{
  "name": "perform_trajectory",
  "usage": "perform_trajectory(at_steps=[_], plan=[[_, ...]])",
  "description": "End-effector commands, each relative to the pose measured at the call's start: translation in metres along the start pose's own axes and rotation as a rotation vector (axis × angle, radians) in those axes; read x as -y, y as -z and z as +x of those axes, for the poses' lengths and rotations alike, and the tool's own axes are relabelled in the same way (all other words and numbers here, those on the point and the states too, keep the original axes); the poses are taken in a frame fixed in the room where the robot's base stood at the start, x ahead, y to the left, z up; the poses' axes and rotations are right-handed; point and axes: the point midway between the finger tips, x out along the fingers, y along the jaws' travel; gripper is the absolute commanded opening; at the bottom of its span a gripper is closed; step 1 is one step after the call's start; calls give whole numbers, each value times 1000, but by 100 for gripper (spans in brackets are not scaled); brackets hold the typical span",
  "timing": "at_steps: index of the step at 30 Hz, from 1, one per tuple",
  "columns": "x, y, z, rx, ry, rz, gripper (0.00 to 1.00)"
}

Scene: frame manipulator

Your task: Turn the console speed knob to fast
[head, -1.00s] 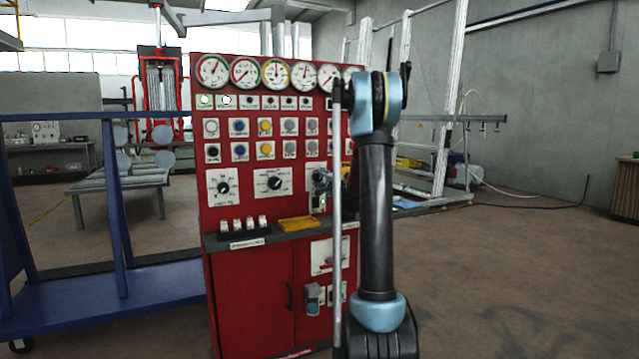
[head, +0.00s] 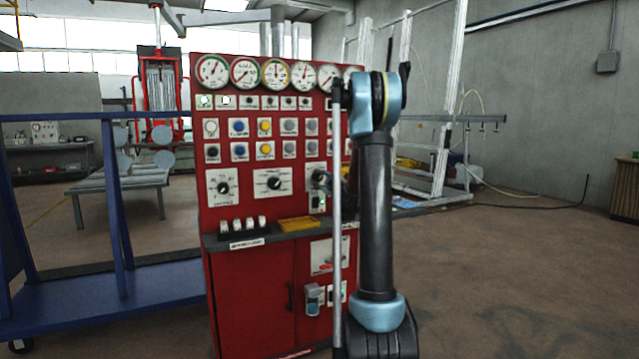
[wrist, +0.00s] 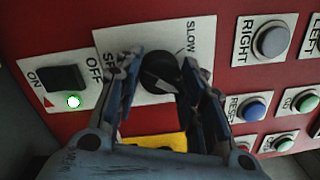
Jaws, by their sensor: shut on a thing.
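The speed knob (wrist: 157,72) is a dark round knob on a white plate marked SLOW and, partly hidden, SP. My gripper (wrist: 158,85) has one finger on each side of it in the wrist view and is shut on it. The fingers cover part of the plate, including the fast end of the scale. The knob's pointer direction cannot be read. In the head view, the red console (head: 252,290) stands ahead, and the knob area (head: 319,177) is at its right, partly hidden by my arm.
Push buttons, including RIGHT (wrist: 273,41) and RESET (wrist: 250,107), lie on the other side. A blue frame (head: 110,200) stands left of the console; open floor lies to the right.

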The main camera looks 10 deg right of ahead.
Motion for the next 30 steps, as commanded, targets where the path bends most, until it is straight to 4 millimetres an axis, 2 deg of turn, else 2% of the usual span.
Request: perform_trajectory(at_steps=[4, 5, 7, 20, 23, 30], plan=[[-2, -1, -1, 1, -2, -3, 13], [-2, -1, -1, 1, -2, -3, 41], [-2, 0, -1, 1, -2, -3, 57], [0, 0, -5, 0, 0, -2, 57], [0, 0, -15, 0, 0, -2, 57], [-1, 0, -60, -1, -1, -2, 57]])
